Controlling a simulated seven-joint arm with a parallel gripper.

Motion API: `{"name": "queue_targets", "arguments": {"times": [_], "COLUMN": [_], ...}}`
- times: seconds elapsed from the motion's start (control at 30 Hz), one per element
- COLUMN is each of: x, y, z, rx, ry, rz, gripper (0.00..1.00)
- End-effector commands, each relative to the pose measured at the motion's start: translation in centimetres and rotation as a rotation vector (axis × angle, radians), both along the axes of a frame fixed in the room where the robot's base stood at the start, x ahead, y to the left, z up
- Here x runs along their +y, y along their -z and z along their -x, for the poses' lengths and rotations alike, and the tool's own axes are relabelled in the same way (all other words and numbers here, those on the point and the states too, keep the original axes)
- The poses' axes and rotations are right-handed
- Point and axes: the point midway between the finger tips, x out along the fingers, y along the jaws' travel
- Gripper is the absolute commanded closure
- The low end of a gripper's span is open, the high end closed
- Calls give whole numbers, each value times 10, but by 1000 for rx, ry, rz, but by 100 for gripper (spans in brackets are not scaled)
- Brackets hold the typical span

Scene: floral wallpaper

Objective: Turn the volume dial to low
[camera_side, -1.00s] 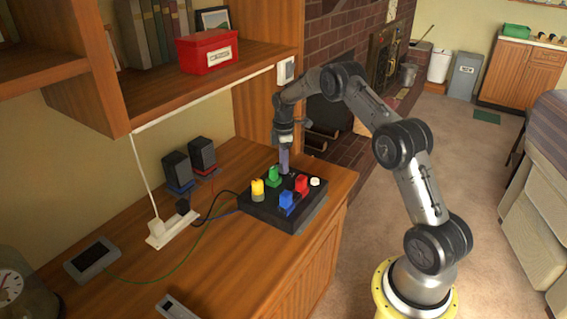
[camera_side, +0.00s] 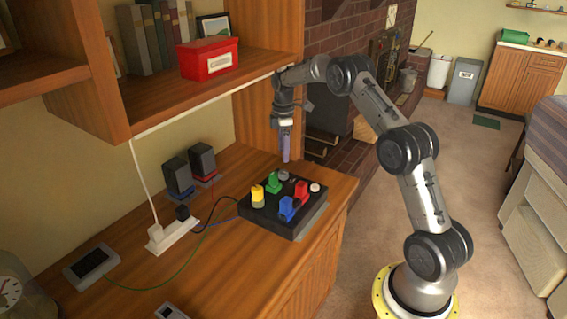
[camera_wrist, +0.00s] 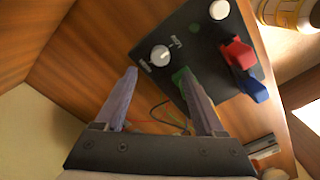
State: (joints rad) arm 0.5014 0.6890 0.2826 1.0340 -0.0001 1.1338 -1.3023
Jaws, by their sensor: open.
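A small grey dial (camera_side: 283,175) sits at the back of a black control box (camera_side: 272,220) on the wooden desk. In the wrist view the dial (camera_wrist: 160,55) is a light round knob with a pale line across it and small labels beside it, too small to read. My gripper (camera_side: 286,159) points down just above the dial, apart from it. In the wrist view my gripper (camera_wrist: 157,72) has its two fingers spread and nothing between them; the dial lies just beyond the fingertips.
The box also carries a yellow knob (camera_side: 257,193), green knob (camera_side: 273,183), red switch (camera_side: 301,190), blue switch (camera_side: 287,207) and white button (camera_side: 315,187). Speakers (camera_side: 203,160) and a power strip (camera_side: 173,236) stand left. A shelf (camera_side: 200,85) overhangs the desk.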

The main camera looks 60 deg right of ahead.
Motion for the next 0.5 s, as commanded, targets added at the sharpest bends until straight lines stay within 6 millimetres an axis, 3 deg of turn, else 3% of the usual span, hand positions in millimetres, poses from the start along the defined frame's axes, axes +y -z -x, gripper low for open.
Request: {"name": "queue_targets", "arguments": {"times": [0.2,0.5], "x": [0,0], "y": [-41,-62], "z": [0,0], "rx": [-2,1], "ry": [0,-1], "rz": [1,-1], "gripper": [29,29]}}
